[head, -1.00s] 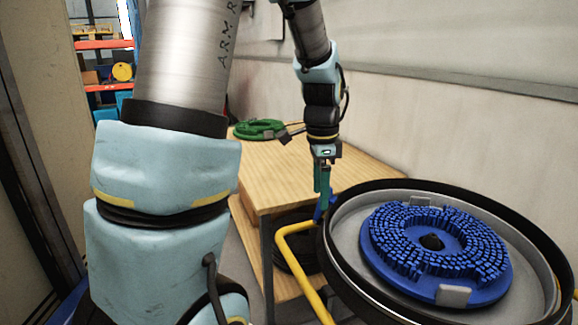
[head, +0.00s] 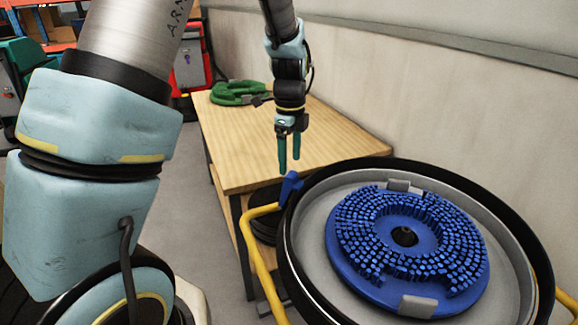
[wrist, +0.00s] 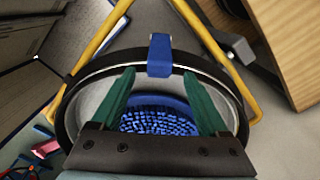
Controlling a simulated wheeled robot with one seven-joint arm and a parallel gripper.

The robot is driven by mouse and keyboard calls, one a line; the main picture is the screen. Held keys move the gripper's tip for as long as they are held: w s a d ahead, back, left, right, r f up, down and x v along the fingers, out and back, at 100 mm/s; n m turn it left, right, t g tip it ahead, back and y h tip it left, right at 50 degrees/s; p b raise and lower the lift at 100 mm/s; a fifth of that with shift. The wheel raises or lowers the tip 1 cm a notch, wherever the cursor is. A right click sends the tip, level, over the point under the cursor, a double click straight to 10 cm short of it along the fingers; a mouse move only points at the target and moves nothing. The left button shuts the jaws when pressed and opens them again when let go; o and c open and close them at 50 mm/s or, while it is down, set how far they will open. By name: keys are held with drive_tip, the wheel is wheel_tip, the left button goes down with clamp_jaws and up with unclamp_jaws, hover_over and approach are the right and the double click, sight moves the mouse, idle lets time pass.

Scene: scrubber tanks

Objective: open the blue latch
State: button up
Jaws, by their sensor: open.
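The blue latch (head: 290,186) sits on the left rim of the round black-edged tank (head: 300,290). It stands up from the rim in the head view. In the wrist view the blue latch (wrist: 159,55) lies across the rim's far edge, centred between my finger lines. My gripper (head: 289,168) hangs pointing down just above the latch, with its two green fingers apart and nothing between them. In the wrist view my gripper (wrist: 155,75) shows its fingers spread on both sides of the latch. I see no clear contact with it.
A blue bristled disc brush (head: 350,250) lies inside the tank. A yellow tubular rail (head: 252,250) runs beside the tank. A wooden table (head: 235,150) with a green ring-shaped object (head: 238,93) stands behind, against the pale wall. Floor at the left is open.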

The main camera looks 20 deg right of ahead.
sight(290, 174)
drive_tip(key=shift+f+p, duration=0.3)
drive_tip(key=shift+f, duration=1.7)
drive_tip(key=shift+c, duration=0.3)
clamp_jaws()
